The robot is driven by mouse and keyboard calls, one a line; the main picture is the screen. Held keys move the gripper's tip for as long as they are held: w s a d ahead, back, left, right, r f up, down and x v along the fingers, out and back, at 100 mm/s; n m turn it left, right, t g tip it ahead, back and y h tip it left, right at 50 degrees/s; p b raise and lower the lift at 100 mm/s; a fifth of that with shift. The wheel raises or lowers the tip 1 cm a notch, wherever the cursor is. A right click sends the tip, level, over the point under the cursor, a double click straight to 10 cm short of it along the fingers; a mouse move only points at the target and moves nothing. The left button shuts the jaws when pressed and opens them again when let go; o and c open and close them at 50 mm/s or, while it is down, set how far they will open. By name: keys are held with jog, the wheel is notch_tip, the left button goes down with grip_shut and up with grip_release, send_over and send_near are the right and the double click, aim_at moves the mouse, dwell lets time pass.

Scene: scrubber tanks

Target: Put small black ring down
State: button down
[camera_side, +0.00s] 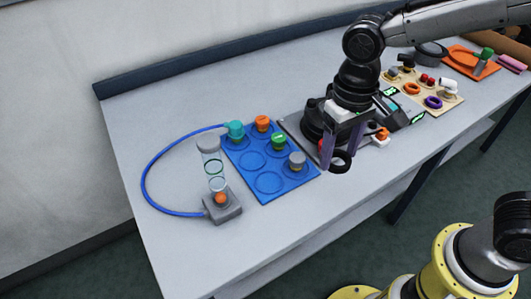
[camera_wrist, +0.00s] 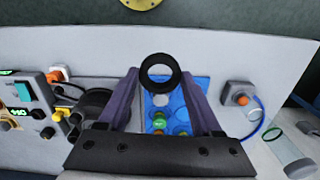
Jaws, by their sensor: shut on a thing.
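The small black ring (camera_side: 348,161) is held between the fingertips of my gripper (camera_side: 338,158), above the table's front part in the side view. In the wrist view the ring (camera_wrist: 174,66) shows whole, with its open hole facing the camera, pinched at its sides by the purple fingers of my gripper (camera_wrist: 160,75). My gripper is shut on the ring. In the side view the ring appears apart from the tabletop, though its exact height is hard to tell.
A blue tray (camera_side: 270,183) with coloured knobs stands left of my gripper. A grey block (camera_side: 230,212) with a clear tube and blue hose is further left. A beige board (camera_side: 445,103) with several rings lies right. Bare table (camera_side: 330,205) lies in front.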

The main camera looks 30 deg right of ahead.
jog(key=a, duration=0.1)
send_over(269, 182)
jog(key=shift+n, duration=0.3)
jog(key=f, duration=0.8)
jog(key=shift+s+d+f, duration=0.1)
jog(key=shift+s+d, duration=0.15)
jog(key=shift+s, duration=0.15)
jog(key=shift+w+a+f, duration=0.25)
jog(key=shift+w+f, duration=0.2)
jog(key=shift+f, duration=1.6)
jog(key=shift+f, duration=0.15)
jog(key=shift+c, duration=0.3)
grip_release()
